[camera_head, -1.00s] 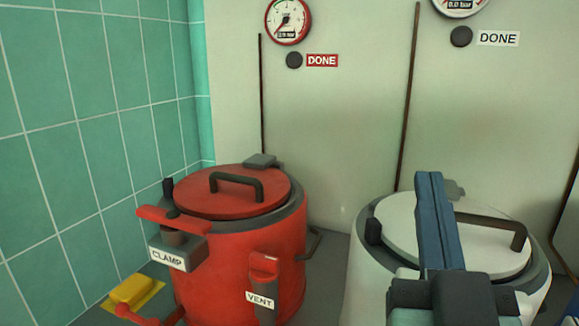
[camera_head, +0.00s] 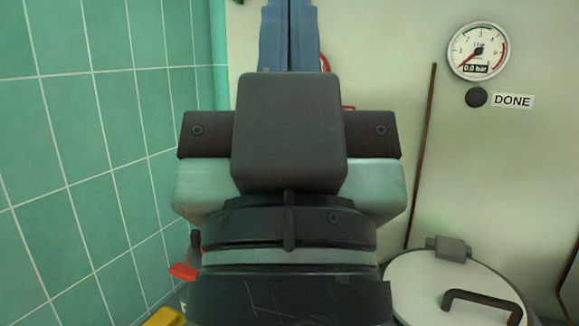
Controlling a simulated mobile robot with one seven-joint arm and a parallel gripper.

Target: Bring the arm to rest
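My gripper (camera_head: 290,35) points up in the upper middle of the camera_head view, raised in front of the wall. Its two blue fingers lie side by side with no gap seen between them, and nothing shows held. The fingertips run out of the top of the picture. My wrist and arm fill the middle of the view below the fingers.
The red kettle is mostly hidden behind my arm; its red clamp lever (camera_head: 185,271) shows at left. The white kettle (camera_head: 440,285) stands lower right, lid on. Above it are a gauge (camera_head: 478,50) reading 0.0 bar and a dark button (camera_head: 476,97) labelled DONE. Tiled wall (camera_head: 90,150) stands at left.

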